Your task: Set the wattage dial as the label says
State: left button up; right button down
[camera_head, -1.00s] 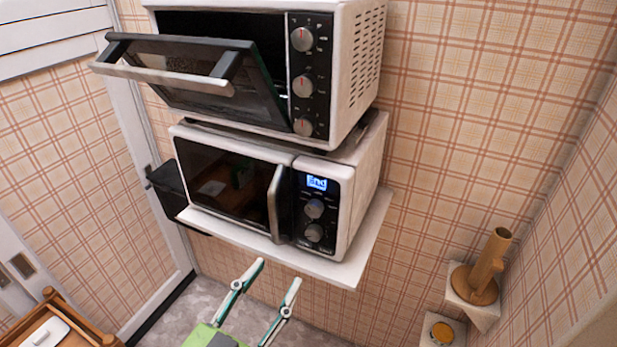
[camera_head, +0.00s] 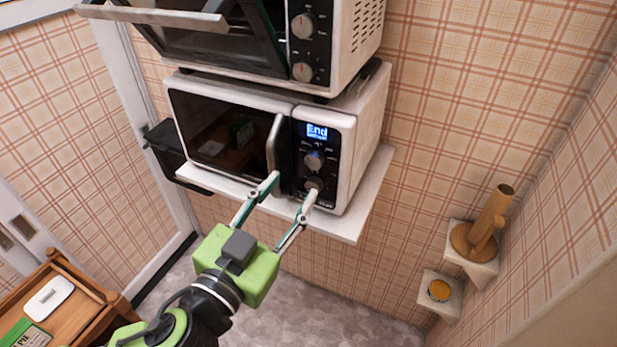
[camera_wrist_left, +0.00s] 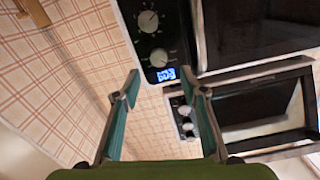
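The white microwave (camera_head: 360,150) stands on a wall shelf, its display (camera_head: 317,131) lit with "End". Below the display are an upper dial (camera_head: 314,160) and a lower dial (camera_head: 314,184). I cannot read their markings. In the left wrist view, the upper dial (camera_wrist_left: 158,57) and lower dial (camera_wrist_left: 148,20) appear upside down. My left gripper (camera_head: 292,186) is open and empty, its fingertips near the microwave's lower front; contact cannot be told. It also shows in the wrist view (camera_wrist_left: 160,80). A green packet (camera_head: 26,334) with partly visible lettering lies at bottom left. My right gripper is out of view.
A toaster oven (camera_head: 345,40) with its door (camera_head: 155,15) open sits above the microwave. The microwave handle (camera_head: 274,143) is left of the dials. The shelf edge (camera_head: 340,230) juts out below. A wooden cart (camera_head: 80,300) is at lower left, small shelves (camera_head: 470,268) at right.

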aim_at(312, 163)
pick_arm(q)
jog(key=shift+b+x, duration=2)
jog(key=shift+x, duration=1.8)
jog(key=c, duration=1.1)
